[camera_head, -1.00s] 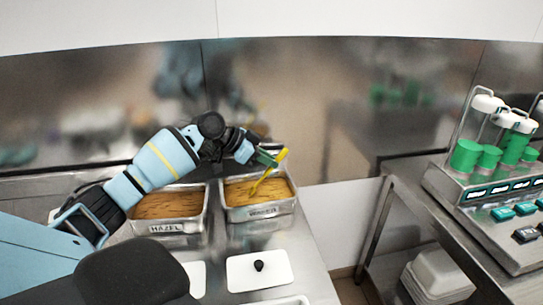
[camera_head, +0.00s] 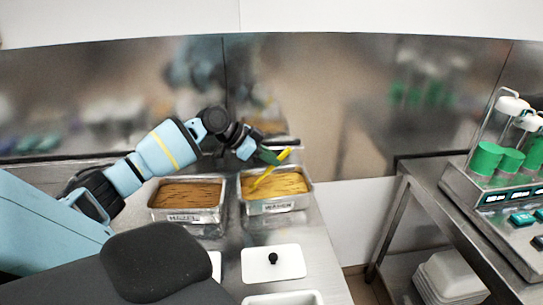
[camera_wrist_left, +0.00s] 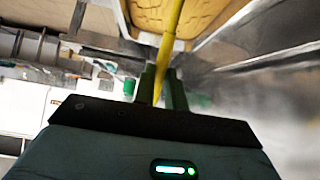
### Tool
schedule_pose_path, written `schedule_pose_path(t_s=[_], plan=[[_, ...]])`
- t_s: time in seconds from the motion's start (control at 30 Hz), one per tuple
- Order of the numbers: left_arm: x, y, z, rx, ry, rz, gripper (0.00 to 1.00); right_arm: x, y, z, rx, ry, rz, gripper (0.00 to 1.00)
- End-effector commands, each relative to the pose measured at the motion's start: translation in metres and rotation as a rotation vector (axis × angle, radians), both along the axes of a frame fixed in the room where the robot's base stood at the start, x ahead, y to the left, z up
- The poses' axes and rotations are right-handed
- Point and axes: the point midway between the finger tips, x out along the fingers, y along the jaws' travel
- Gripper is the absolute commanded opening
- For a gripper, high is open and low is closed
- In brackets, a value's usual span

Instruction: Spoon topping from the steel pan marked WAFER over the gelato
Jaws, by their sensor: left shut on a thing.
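The steel pan marked WAFER (camera_head: 276,207) stands on the steel counter, filled with golden-yellow topping (camera_head: 284,184). My left gripper (camera_head: 272,156) is above this pan, shut on a yellow spoon (camera_head: 284,155). The spoon is tilted, and its lower end reaches down to the topping; I cannot tell how deep it is. In the left wrist view the yellow handle (camera_wrist_left: 170,45) stands between the green fingers, with the topping (camera_wrist_left: 150,15) beyond it. My right gripper is not in view. I cannot make out any gelato.
A steel pan marked HAZEL (camera_head: 186,214) with brown topping stands just left of the WAFER pan. A white lid with a black knob (camera_head: 273,263) lies in front. A machine with green-filled cylinders (camera_head: 487,160) stands on a separate bench at right.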

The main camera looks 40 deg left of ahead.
Motion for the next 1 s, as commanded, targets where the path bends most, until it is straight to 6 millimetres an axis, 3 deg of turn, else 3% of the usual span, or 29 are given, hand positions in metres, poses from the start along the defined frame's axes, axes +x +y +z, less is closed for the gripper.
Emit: schedule_pose_path(t_s=[0.77,1.0], plan=[[0.030,-0.021,-0.025,0.206,0.288,0.002,0.00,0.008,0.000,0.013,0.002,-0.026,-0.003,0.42],[0.032,-0.022,-0.011,0.209,0.289,0.003,0.00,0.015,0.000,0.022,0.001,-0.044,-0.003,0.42]])
